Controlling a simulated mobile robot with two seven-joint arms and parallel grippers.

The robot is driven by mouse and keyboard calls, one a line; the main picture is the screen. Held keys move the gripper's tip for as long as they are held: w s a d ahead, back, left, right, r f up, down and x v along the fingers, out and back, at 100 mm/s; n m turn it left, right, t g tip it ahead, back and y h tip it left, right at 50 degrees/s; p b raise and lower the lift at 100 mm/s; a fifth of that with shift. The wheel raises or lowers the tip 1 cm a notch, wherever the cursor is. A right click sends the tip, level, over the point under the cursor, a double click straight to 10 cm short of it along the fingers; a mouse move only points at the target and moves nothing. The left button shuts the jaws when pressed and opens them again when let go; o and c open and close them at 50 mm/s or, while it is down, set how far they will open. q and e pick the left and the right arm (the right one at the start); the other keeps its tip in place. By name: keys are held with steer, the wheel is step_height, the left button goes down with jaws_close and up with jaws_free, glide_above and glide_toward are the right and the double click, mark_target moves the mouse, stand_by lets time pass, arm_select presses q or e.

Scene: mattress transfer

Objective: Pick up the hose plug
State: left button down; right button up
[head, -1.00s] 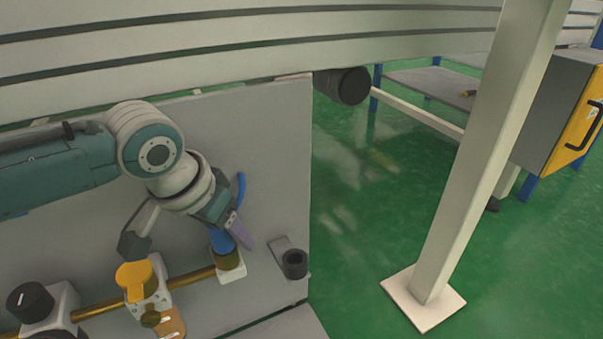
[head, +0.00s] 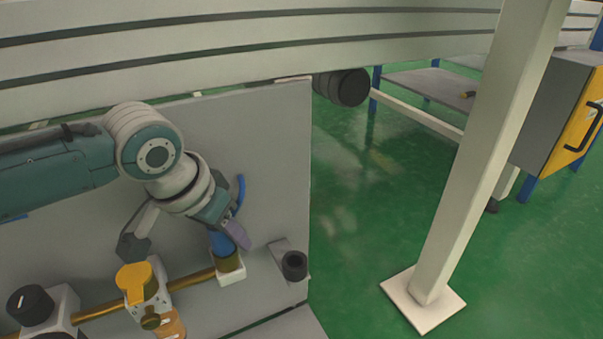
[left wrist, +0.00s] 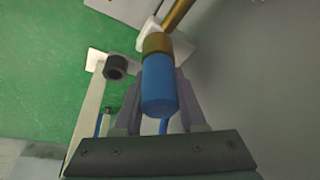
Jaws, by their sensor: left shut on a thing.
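The blue hose plug (head: 221,243) sits upright on the brass fitting (head: 229,264) at the right end of the brass pipe. My left gripper (head: 235,236) is shut on the plug, with its purple-grey fingers around it. In the left wrist view the plug (left wrist: 160,88) lies between the two fingers, and the brass fitting (left wrist: 157,43) is at its far end, still in line with it. The fingers partly hide the plug in the head view. My right gripper is not in view.
A black round socket (head: 294,265) is on a bracket to the right of the plug. A yellow valve handle (head: 134,280) and a black knob (head: 30,304) stand along the pipe to the left. A grey panel (head: 270,150) rises behind. A white post (head: 470,170) stands further right on open green floor.

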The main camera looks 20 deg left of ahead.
arm_select(q)
step_height(320, 180, up, 27)
steer(key=p, duration=1.6)
steer(key=shift+r, duration=0.5)
step_height(320, 180, up, 8)
steer(key=p, duration=1)
steer(key=shift+f+p, duration=0.25)
steer(key=shift+p, duration=0.1)
